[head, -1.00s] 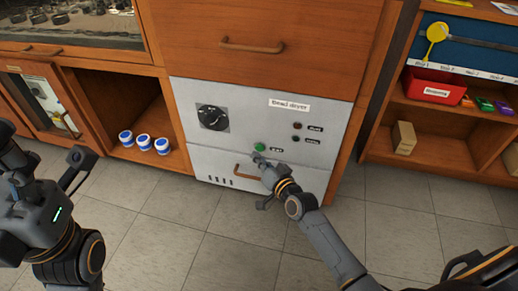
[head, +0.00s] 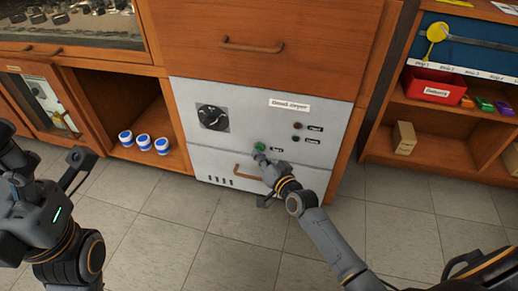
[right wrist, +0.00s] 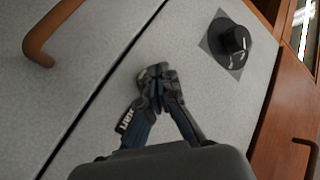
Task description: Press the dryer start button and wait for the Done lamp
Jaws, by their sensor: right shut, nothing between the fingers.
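The dryer's grey panel (head: 235,125) is set in a wooden cabinet. The green start button (head: 260,147) is on its lower part, partly covered by my right gripper (head: 259,153). The right gripper is shut and empty, its tips at the button; contact is hard to tell. In the right wrist view the closed fingers (right wrist: 157,75) hide the button, beside a start label (right wrist: 126,120). The Done lamp (head: 296,139) looks dark; a dark reddish lamp (head: 297,126) is above it. My left gripper (head: 45,150) is open and empty at the left.
A black dial (head: 212,117) is on the panel's left, and it also shows in the right wrist view (right wrist: 234,40). A curved handle (head: 246,173) is below the button. Blue-and-white jars (head: 144,141) stand in the left shelf. A red bin (head: 436,86) is on the right shelf.

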